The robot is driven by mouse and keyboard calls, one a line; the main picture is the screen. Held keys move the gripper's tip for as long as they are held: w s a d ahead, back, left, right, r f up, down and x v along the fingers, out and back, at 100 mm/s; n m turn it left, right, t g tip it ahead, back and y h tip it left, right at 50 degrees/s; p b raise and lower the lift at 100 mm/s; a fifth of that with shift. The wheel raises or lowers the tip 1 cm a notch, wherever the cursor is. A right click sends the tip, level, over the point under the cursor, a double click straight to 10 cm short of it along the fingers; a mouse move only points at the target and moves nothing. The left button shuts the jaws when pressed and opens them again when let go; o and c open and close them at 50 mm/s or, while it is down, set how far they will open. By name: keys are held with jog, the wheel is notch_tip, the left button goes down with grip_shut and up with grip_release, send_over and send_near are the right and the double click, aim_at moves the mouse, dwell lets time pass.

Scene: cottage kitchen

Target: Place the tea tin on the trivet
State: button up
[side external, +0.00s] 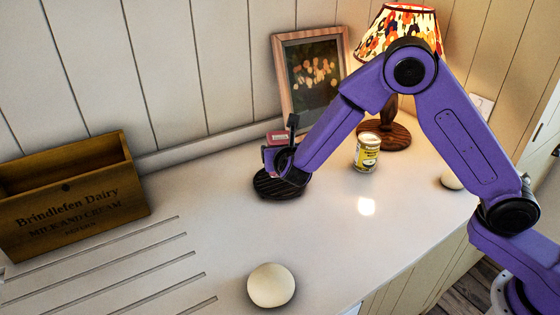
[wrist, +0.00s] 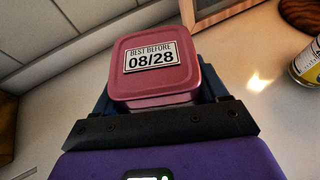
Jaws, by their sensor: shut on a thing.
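The tea tin is a pink-red tin with a square lid and a "BEST BEFORE 08/28" label; it fills the middle of the wrist view (wrist: 155,85). In the side view only a small part of the tin (side external: 277,137) shows past my gripper (side external: 279,156). My gripper is shut on the tin, with a finger on each side of it. The trivet (side external: 268,188) is a dark round disc on the counter, directly below my gripper and partly covered by it. I cannot tell whether the tin's base touches the trivet.
A wooden crate (side external: 75,205) stands at the left. A yellow-labelled can (side external: 367,153) and a lamp (side external: 396,135) stand to the right, a picture frame (side external: 283,75) behind. A cream round object (side external: 270,285) lies at the front, another (side external: 451,181) at the right.

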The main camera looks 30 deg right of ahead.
jog(key=shift+w+f, duration=0.1)
jog(key=shift+f, duration=1.5)
jog(key=shift+f, duration=0.1)
jog(key=o, duration=1.2)
